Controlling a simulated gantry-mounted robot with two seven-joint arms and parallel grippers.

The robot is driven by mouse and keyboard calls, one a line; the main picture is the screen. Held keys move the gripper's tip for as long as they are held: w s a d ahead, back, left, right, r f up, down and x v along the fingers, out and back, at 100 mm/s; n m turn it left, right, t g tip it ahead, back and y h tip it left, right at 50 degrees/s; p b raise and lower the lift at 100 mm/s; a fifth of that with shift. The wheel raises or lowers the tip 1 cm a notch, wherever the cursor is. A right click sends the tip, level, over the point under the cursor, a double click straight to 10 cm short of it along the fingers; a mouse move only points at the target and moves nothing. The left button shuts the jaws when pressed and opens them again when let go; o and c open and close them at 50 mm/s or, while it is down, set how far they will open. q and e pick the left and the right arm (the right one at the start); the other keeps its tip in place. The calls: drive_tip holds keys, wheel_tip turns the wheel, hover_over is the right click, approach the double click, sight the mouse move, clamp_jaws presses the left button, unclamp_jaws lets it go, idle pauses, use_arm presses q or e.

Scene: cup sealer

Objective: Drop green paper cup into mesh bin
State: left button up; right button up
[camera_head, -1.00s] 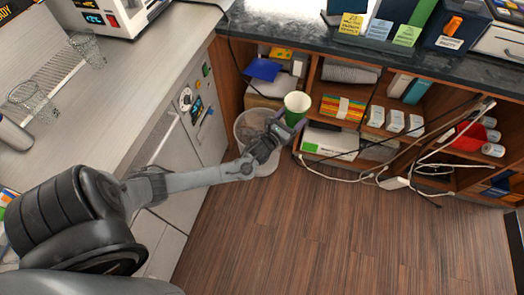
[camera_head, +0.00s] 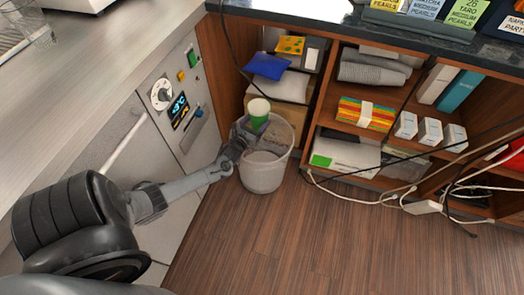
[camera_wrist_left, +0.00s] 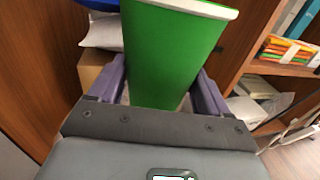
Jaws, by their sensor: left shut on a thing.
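The green paper cup (camera_head: 258,120) with a pale rim is held upright in my left gripper (camera_head: 241,128). In the left wrist view the cup (camera_wrist_left: 165,55) fills the space between the purple fingers of the gripper (camera_wrist_left: 160,92), which are shut on it. The mesh bin (camera_head: 263,177) is a pale, translucent round bin on the floor by the cabinet corner. In the head view the cup appears at the bin's back left, over its opening; its exact height above the rim is hard to tell. My right gripper is not in view.
An open wooden shelf unit (camera_head: 330,90) stands behind and right of the bin, with boxes and coloured packs. White cables (camera_head: 370,198) hang and lie near it. A grey cabinet (camera_head: 150,135) is at the left. The wooden floor (camera_head: 320,245) in front is clear.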

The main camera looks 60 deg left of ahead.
sight(254, 128)
use_arm(q)
drive_tip(key=shift+a+f, duration=0.2)
drive_tip(key=shift+f, duration=0.25)
drive_tip(key=shift+s+f+b, duration=0.1)
drive_tip(key=shift+f+b, duration=0.15)
drive_tip(key=shift+b, duration=0.05)
drive_tip(key=shift+s+f+b, duration=0.1)
drive_tip(key=shift+f+b, duration=0.85)
wheel_tip(254, 128, down, 4)
drive_tip(key=b, duration=0.4)
drive_tip(key=shift+r, duration=0.1)
drive_tip(key=o, duration=1.1)
